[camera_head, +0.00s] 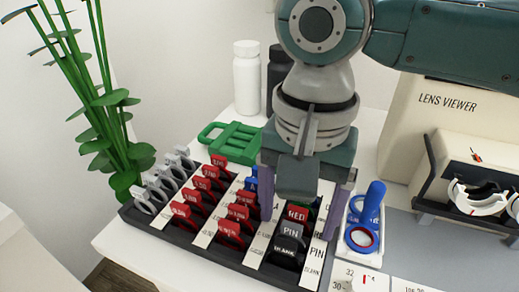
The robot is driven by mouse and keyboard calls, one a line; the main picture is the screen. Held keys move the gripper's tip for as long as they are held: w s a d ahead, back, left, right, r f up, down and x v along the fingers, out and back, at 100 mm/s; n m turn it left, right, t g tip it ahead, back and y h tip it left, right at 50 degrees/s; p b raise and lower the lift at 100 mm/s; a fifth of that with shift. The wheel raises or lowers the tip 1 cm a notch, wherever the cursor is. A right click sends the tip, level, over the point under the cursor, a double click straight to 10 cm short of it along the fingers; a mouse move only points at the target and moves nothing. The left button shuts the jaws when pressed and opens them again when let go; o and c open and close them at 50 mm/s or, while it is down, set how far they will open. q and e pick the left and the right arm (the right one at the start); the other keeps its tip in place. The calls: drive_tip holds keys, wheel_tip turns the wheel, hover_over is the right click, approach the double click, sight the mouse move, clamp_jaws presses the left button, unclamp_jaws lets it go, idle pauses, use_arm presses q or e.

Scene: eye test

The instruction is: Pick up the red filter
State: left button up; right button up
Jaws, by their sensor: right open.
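The red filter (297,213), marked "RED", stands upright in the right-hand part of the dark lens tray (232,257), behind a black "PIN" piece (289,232). My right gripper (299,222) points down over it. Its two purple fingers are apart, one to the left and one to the right of the filter. I cannot tell whether either finger touches it. The gripper's palm hides what stands just behind the filter. My left gripper is not in view.
Rows of grey lenses (160,186) and red lenses (204,187) fill the tray's left part. A white holder with a blue-handled piece (371,200) stands close on the right. A green rack (231,142) and white bottle (247,78) are behind. The lens viewer (447,103) stands right.

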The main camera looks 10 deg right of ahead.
clamp_jaws()
idle(0.6)
drive_tip(key=shift+r, duration=0.15)
